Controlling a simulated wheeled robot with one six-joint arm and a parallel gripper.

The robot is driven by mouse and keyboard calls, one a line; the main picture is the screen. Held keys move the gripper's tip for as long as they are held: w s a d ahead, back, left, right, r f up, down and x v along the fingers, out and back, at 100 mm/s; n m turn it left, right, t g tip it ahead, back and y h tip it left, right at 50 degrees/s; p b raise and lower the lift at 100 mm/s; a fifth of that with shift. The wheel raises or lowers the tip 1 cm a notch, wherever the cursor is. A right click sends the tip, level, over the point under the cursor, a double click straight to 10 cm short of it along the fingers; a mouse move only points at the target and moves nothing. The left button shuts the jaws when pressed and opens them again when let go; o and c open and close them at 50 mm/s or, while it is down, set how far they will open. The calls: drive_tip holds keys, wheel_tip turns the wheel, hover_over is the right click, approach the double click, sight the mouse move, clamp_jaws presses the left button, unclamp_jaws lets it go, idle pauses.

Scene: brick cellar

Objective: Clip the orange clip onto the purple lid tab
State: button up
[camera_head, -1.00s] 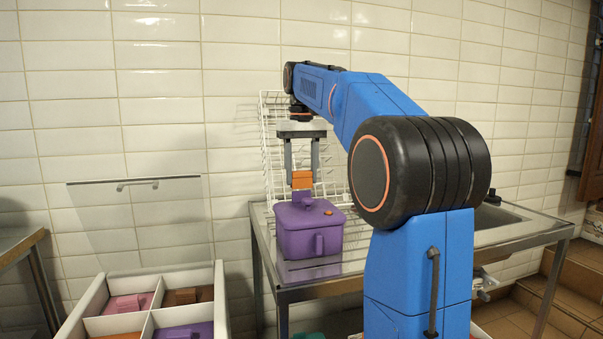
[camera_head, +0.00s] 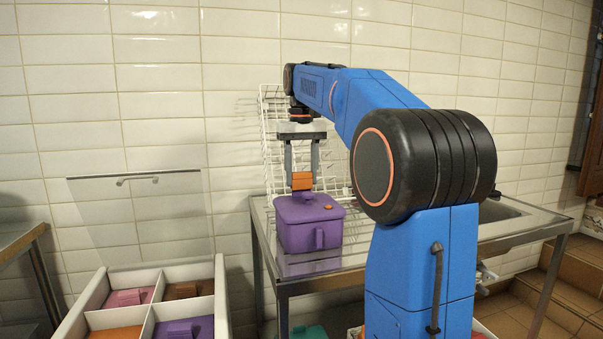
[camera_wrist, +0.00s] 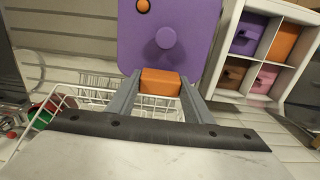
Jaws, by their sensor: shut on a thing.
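The orange clip (camera_head: 302,181) is between the fingertips of my gripper (camera_head: 302,176), which is shut on it. The clip also shows in the wrist view (camera_wrist: 160,82), right at the edge of the purple lid (camera_wrist: 185,40). The purple box (camera_head: 310,226) stands on the metal counter with its lid on. The lid has a round purple knob (camera_wrist: 165,38) and a small orange spot (camera_wrist: 143,6). The lid tab is hidden by the clip, and I cannot tell whether the clip is around it or just above it.
A white wire rack (camera_head: 273,140) stands behind the box against the tiled wall. A white divided crate (camera_head: 150,300) with a raised clear lid (camera_head: 140,215) holds coloured lidded boxes at the lower left. The metal counter (camera_head: 350,262) has free room to the right of the box.

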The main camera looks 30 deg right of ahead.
drive_tip(key=shift+f, duration=0.9)
drive_tip(key=o, duration=1.1)
wheel_tip(320, 180, up, 12)
drive_tip(key=shift+s, duration=0.1)
